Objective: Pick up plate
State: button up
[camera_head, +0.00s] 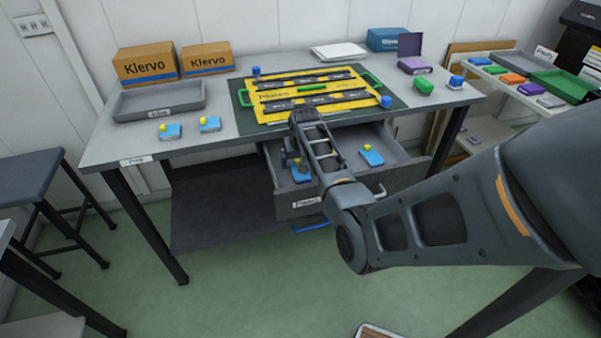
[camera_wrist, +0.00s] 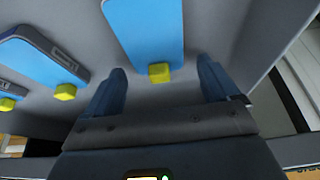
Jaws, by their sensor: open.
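Several blue plates with yellow knobs lie in the open grey drawer (camera_head: 345,188) under the table. One blue plate (camera_head: 371,156) is on the drawer's right side; another (camera_head: 301,173) is partly hidden by my gripper (camera_head: 292,160). In the wrist view, my gripper (camera_wrist: 160,82) is open and empty, its dark fingers apart. A blue plate (camera_wrist: 145,30) with a yellow knob (camera_wrist: 159,73) lies ahead, the knob in line with the gap between the fingers. A second plate (camera_wrist: 40,55) lies to the left, and part of another is at the left edge.
The table (camera_head: 225,95) holds a yellow frame (camera_head: 310,92) on a dark mat, a grey tray (camera_head: 158,101), boxes (camera_head: 145,66) and two more blue plates (camera_head: 170,131). The drawer walls stand close around my gripper. A stool (camera_head: 35,175) is at left.

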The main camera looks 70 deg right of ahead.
jog(key=c, duration=1.2)
